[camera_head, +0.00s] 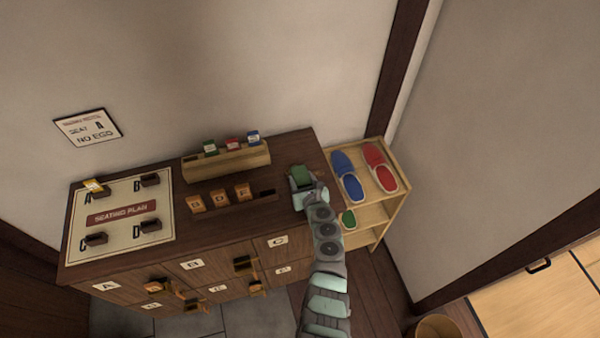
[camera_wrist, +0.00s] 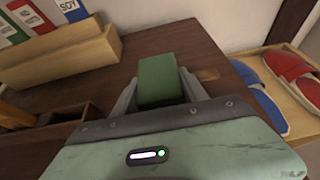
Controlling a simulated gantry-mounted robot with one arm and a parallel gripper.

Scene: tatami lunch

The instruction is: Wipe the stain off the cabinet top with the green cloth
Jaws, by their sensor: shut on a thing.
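The green cloth (camera_head: 300,172) is at the right end of the dark wooden cabinet top (camera_head: 285,150). My gripper (camera_head: 302,184) is shut on it. In the wrist view the cloth (camera_wrist: 161,78) shows as a green block between the two fingers, at or just above the wood; I cannot tell whether it touches. A faint lighter patch (camera_wrist: 208,74) on the wood just right of the cloth may be the stain. In the head view my gripper and arm cover that part of the top.
A wooden rack (camera_head: 226,163) with small coloured packets stands left of my gripper, and lettered orange tags (camera_head: 219,198) sit in front of it. A seating plan board (camera_head: 122,219) lies farther left. A shelf (camera_head: 374,213) with blue and red slippers stands right of the cabinet.

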